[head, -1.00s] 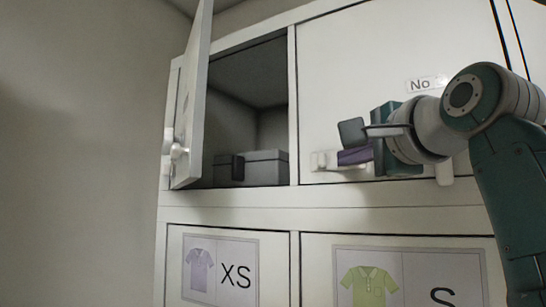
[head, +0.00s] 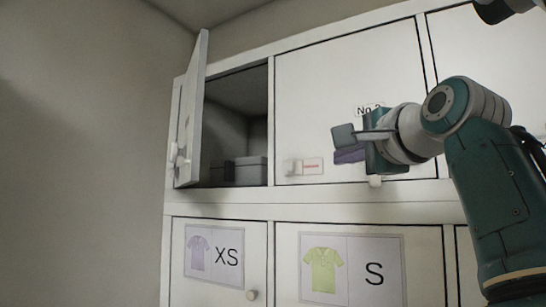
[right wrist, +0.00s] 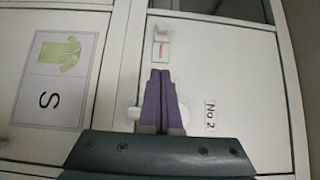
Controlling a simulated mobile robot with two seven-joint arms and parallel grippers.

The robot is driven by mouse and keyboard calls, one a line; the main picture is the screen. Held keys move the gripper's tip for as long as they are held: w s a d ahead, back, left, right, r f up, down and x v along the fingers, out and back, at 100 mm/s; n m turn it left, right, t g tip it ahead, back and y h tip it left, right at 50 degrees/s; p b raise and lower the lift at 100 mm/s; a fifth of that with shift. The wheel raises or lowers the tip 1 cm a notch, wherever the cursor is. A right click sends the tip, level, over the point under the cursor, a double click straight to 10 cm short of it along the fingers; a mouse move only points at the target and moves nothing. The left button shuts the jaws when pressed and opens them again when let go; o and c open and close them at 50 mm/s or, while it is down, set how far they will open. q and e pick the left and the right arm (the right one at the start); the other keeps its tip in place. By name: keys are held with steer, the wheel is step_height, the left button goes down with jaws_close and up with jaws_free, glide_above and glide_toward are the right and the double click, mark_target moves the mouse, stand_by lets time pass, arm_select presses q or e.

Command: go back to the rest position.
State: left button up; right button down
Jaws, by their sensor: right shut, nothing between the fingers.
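My right gripper (head: 345,145) is in front of the closed No 2 locker door (head: 310,100) in the head view. Its two purple-grey fingers lie together in the right wrist view (right wrist: 163,100), shut with nothing between them. The fingers appear apart from the door handle (head: 291,168), which is to their left in the head view. My left gripper does not show in any view.
An open locker door (head: 193,115) swings out at the left. Inside that compartment lies a grey box (head: 251,170). Below are closed doors with an XS sign (head: 213,255) and an S sign (head: 350,268). A bare wall (head: 80,150) is at far left.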

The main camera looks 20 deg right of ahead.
steer(key=shift+f, duration=0.15)
steer(key=s+a+f+n+g, duration=0.1)
steer(key=s+f+n+g, duration=0.15)
steer(key=f, duration=0.55)
steer(key=s+a+f+n+g, duration=0.15)
steer(key=s+f+n, duration=0.25)
steer(key=f, duration=0.4)
steer(key=s+a+f+n+g, duration=0.1)
steer(key=s+f+n+g, duration=0.15)
steer(key=f, duration=0.45)
steer(key=s+a+f+n+g, duration=0.1)
steer(key=s+f+n, duration=0.3)
steer(key=s, duration=0.4)
steer(key=s+a+f+n+g+y, duration=0.1)
steer(key=s+a+f+n+g, duration=0.1)
steer(key=s+f+n+g, duration=0.2)
steer(key=s+a+f+n+g, duration=0.2)
steer(key=s+f, duration=0.6)
steer(key=s, duration=0.5)
steer(key=shift+s+f+n+g, duration=0.2)
steer(key=shift+n+g, duration=0.25)
steer(key=shift+n, duration=0.45)
